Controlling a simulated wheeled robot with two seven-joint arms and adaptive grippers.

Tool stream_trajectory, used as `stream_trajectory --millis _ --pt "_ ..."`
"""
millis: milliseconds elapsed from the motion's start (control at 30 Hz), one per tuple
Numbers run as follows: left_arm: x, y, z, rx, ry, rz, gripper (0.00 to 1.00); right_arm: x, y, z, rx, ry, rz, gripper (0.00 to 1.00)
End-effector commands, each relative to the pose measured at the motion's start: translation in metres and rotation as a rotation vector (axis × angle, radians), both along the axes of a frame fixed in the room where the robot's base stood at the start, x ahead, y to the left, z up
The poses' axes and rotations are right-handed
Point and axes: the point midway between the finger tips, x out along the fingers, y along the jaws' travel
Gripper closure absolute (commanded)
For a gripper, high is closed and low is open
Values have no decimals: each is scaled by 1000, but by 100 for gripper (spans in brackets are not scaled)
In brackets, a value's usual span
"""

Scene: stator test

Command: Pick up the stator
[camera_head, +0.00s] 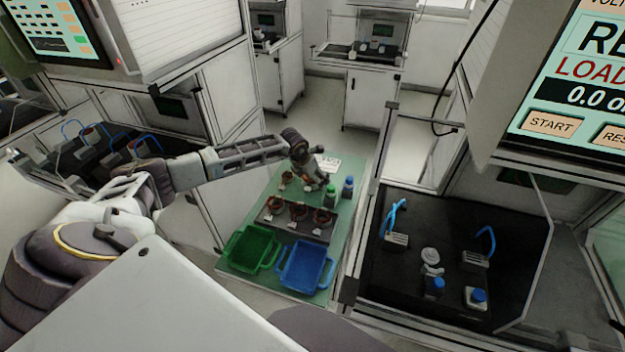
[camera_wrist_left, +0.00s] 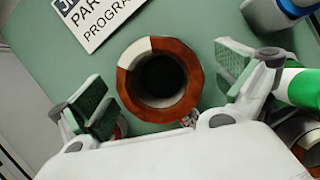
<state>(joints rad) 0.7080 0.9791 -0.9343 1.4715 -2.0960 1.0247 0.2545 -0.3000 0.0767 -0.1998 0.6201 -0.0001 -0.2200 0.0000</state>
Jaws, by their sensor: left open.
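A copper-brown ring-shaped stator (camera_wrist_left: 126,84) with a pale segment lies on the green surface in the left wrist view, its hole facing the camera. My left gripper (camera_wrist_left: 163,92) is open, with one padded finger on either side of the ring and no visible grip on it. In the head view my left gripper (camera_head: 314,178) is over the far part of the green table and hides what is under it. Several other stators show there: one (camera_head: 286,180) beside the gripper, and several in a dark tray (camera_head: 266,222). My right gripper is not in view.
A green bottle (camera_head: 330,195) and a blue bottle (camera_head: 347,187) stand close to the right of the gripper. A printed sign (camera_wrist_left: 92,18) lies beyond the stator. A green bin (camera_head: 248,248) and a blue bin (camera_head: 305,267) sit at the table's near end. Test benches flank the table.

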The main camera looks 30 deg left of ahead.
Motion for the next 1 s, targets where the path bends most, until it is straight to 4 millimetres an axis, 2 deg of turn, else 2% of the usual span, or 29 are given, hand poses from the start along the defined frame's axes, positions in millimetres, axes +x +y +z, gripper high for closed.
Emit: stream_trajectory --millis 500,1000 --pt "0 0 -1 0 0 0 1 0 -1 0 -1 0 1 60" --pt "0 0 -1 -1 0 0 66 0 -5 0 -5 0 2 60"
